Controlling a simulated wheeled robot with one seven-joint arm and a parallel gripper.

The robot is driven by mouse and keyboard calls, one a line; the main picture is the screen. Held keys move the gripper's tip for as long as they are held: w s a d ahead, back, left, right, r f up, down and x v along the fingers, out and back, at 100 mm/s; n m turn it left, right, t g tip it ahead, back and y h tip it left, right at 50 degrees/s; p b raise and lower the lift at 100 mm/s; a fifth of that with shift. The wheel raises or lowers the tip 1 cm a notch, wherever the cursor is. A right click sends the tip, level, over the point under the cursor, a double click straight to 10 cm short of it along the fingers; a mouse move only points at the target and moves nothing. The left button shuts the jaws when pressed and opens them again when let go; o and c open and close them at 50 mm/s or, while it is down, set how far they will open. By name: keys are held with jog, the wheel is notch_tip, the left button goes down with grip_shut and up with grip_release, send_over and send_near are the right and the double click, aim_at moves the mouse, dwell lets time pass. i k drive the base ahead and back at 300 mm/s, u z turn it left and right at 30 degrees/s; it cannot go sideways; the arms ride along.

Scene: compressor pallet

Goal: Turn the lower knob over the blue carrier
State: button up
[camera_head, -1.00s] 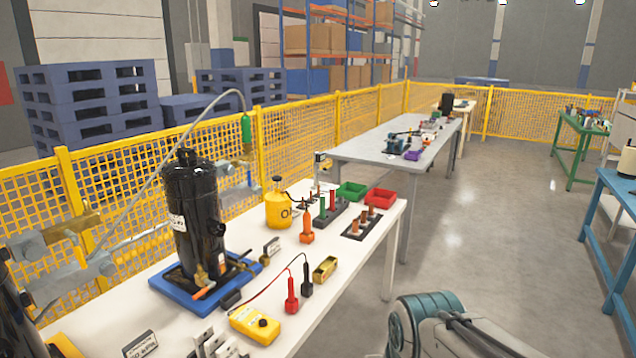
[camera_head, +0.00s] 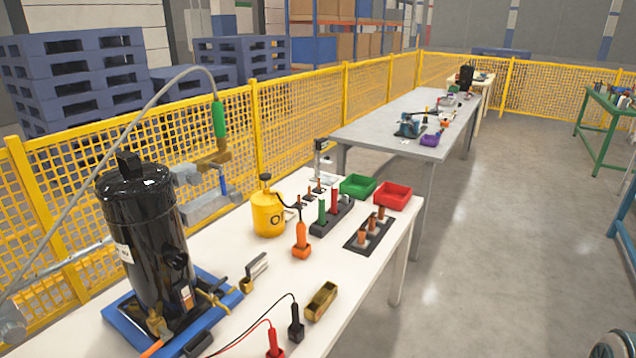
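The blue carrier (camera_head: 125,326) lies on the near end of the white table, under an upright black compressor (camera_head: 140,225). Brass fittings (camera_head: 214,299) stick out low on the compressor's right side, over the carrier. Another brass fitting (camera_head: 158,326) is at its front foot, with an orange piece beside it. A dark round port (camera_head: 177,258) sits higher on the body. I cannot tell which of these is the lower knob. My gripper is not in view; only a bit of what looks like my arm shows at the bottom right corner.
Close by on the white table (camera_head: 345,280) are a brass block (camera_head: 321,301), red and black probes with leads, a yellow bottle (camera_head: 268,212), and green and red bins. A grey hose (camera_head: 110,130) arches over the compressor.

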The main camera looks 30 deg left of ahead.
aim_at(236, 197)
jog(key=u, duration=0.4)
jog(key=i, duration=1.15)
jog(key=u, duration=0.8)
